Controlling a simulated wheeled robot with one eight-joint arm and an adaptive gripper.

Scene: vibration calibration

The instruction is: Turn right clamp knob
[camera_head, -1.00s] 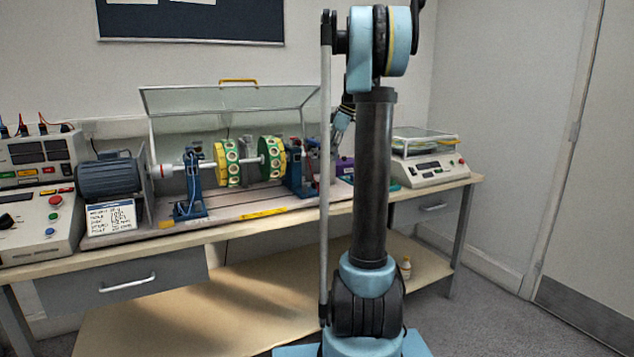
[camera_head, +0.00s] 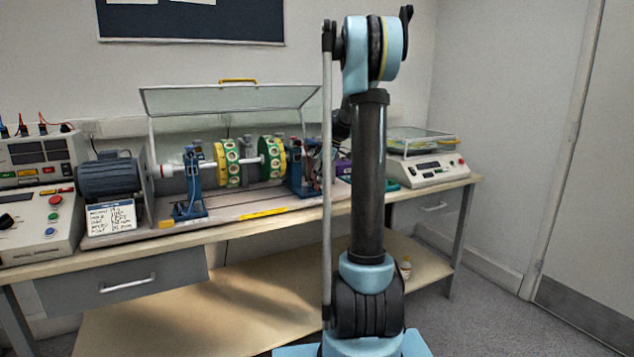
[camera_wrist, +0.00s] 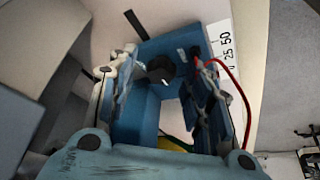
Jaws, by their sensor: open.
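In the wrist view a dark round knob (camera_wrist: 161,69) sits on a blue clamp block (camera_wrist: 150,110) of the right support. My gripper (camera_wrist: 160,85) is open, with one finger left of the knob and the other to its right. Whether either finger touches the knob I cannot tell. In the head view the right blue support (camera_head: 300,174) stands on the rig, right of two green-and-yellow discs (camera_head: 248,163). My gripper is hidden there behind my own arm.
A red wire (camera_wrist: 236,80) curves close by the right finger, next to a white scale strip (camera_wrist: 224,50). A clear raised cover (camera_head: 230,99) stands over the rig. A motor (camera_head: 108,176) is at left, a balance (camera_head: 428,170) at right on the bench (camera_head: 400,194).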

